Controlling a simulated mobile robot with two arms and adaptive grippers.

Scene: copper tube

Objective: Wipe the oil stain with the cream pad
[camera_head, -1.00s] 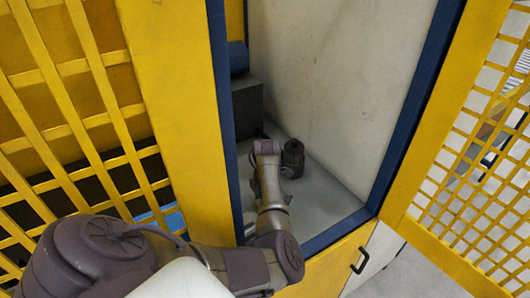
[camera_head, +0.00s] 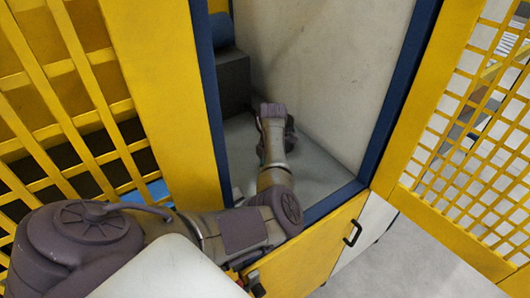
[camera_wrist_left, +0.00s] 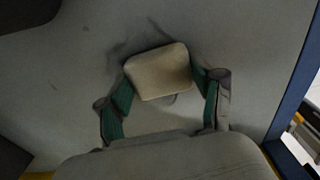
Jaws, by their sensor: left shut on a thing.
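The cream pad (camera_wrist_left: 158,72) is between the fingers of my left gripper (camera_wrist_left: 163,82) in the left wrist view, and the gripper is shut on it. The pad faces the pale inner wall of the cabinet. A dark smudge, the oil stain (camera_wrist_left: 150,36), shows on the pale surface around the pad's upper edge, and the pad covers part of it. I cannot tell if the pad touches the surface. In the head view my left arm reaches into the cabinet and its wrist hides the gripper's fingers and the pad. My right gripper is not in view.
A blue frame (camera_head: 397,100) edges the cabinet opening on the right. The yellow mesh door (camera_head: 470,150) stands to the right. A dark grey block (camera_head: 233,82) stands at the back left inside. The pale floor (camera_head: 240,150) beside my arm is clear.

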